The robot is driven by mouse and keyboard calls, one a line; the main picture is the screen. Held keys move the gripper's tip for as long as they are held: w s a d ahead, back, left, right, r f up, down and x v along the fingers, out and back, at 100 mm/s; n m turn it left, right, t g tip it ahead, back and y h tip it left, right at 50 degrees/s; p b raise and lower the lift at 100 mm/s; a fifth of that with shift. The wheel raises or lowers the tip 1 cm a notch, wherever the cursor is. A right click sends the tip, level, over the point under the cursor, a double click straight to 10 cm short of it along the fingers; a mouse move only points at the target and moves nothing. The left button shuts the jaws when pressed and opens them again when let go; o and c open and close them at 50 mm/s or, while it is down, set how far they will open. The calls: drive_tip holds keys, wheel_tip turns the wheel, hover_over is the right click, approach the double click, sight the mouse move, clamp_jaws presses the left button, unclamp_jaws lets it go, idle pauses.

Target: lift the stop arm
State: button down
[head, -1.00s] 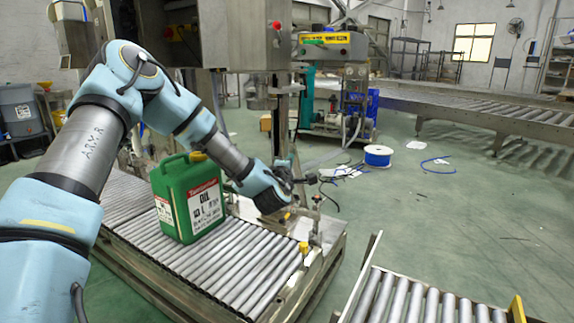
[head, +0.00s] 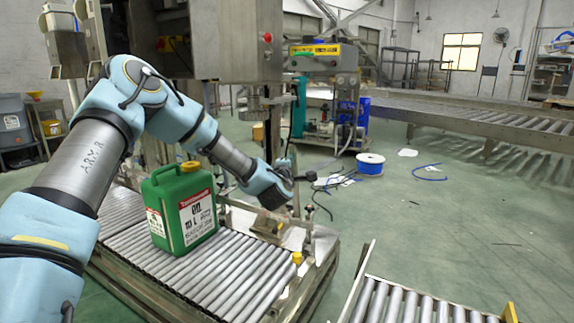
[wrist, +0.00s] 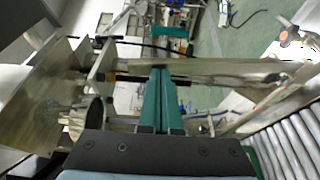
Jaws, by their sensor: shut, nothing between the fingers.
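My gripper (wrist: 160,72) is shut and empty, its two green fingers pressed together in the wrist view. A long flat metal bar (wrist: 225,68) runs across that view at the fingertips; it may be the stop arm, and I cannot tell whether the fingers touch it. In the head view my arm's end hangs above the far right side of the roller conveyor (head: 240,285), with the fingertips hard to make out. Below it a tan metal bracket (head: 266,224) sits at the conveyor's far edge. A green oil jug (head: 180,215) stands upright on the rollers, left of my gripper.
A second roller conveyor (head: 400,305) lies at the lower right, across a gap. A post with a yellow cap (head: 297,258) stands on the near conveyor's edge. A steel machine (head: 215,40) rises behind my arm.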

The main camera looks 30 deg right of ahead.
sight(295, 156)
drive_tip(key=shift+w+d+r, duration=0.2)
drive_tip(key=shift+w+d, duration=0.3)
drive_tip(key=shift+d, duration=0.35)
drive_tip(key=shift+w+d+r, duration=0.2)
drive_tip(key=shift+w+d, duration=0.25)
drive_tip(key=shift+d, duration=0.35)
drive_tip(key=v, duration=1)
drive_tip(key=shift+b, duration=0.45)
